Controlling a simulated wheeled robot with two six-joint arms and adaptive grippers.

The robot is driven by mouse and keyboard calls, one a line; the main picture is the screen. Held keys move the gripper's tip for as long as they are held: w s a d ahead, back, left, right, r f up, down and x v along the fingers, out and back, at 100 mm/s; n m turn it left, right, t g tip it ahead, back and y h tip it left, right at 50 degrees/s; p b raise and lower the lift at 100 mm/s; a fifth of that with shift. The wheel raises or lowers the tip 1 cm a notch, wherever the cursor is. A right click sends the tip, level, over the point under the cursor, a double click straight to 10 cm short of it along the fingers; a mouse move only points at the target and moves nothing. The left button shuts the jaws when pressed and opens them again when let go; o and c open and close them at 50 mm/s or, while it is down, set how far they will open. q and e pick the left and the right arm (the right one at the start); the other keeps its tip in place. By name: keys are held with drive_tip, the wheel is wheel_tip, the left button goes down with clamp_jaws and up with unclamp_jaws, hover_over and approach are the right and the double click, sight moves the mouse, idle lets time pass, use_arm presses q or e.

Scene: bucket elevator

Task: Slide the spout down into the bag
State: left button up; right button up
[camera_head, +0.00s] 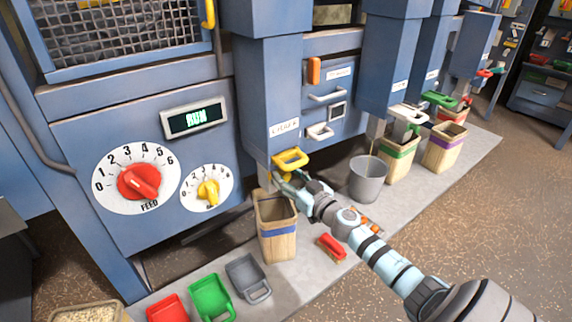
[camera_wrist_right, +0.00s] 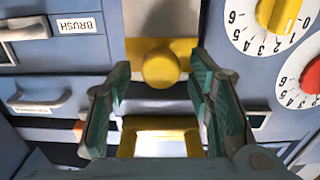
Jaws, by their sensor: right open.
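The spout's yellow handle (camera_head: 291,158) sticks out at the foot of a blue column, above an open bag (camera_head: 277,243) with a blue band. The spout's metal is mostly hidden behind the handle and my gripper. My right gripper (camera_head: 283,179) is just below the handle, over the bag's mouth. In the right wrist view my right gripper (camera_wrist_right: 160,82) is open, its two green-padded fingers on either side of a round yellow knob (camera_wrist_right: 160,69). The yellow handle (camera_wrist_right: 160,124) also shows there, lower between the fingers. I cannot tell whether either finger touches it. My left gripper is out of view.
A grey bucket (camera_head: 368,181) and other banded bags (camera_head: 400,160) stand to the right. A red brush (camera_head: 331,247) lies near the blue-banded bag. Red, green and grey scoops (camera_head: 211,297) lie in front. The feed dial (camera_head: 138,181) is on the panel at left.

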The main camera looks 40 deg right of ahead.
drive_tip(key=shift+w+f, duration=0.2)
drive_tip(key=shift+w, duration=0.45)
drive_tip(key=shift+c, duration=0.3)
clamp_jaws()
